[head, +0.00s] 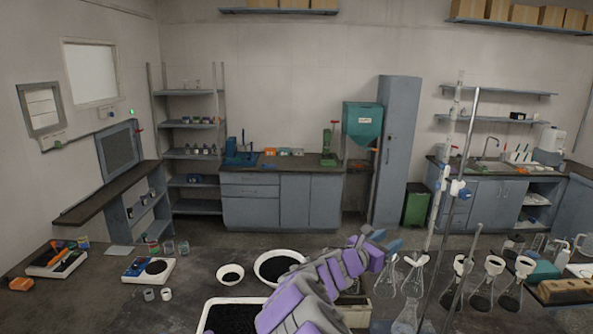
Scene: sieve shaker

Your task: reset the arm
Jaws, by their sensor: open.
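My purple and grey arm reaches up from the bottom middle of the head view, angled to the right. My gripper (388,243) is at its far end, above the far part of the near bench, left of the glass flasks. It is open, and I see nothing held in it. The fingers are small and partly hidden behind the wrist. The arm covers part of a white tray of dark material (232,318) and part of a wide white bowl (262,274).
A small white bowl (230,274) stands left of the arm. Glass flasks (414,272) and a metal stand rod (463,200) are close on the right. The floor beyond the bench is open before the sieve shaker bench (275,172) and a tall cabinet (398,140).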

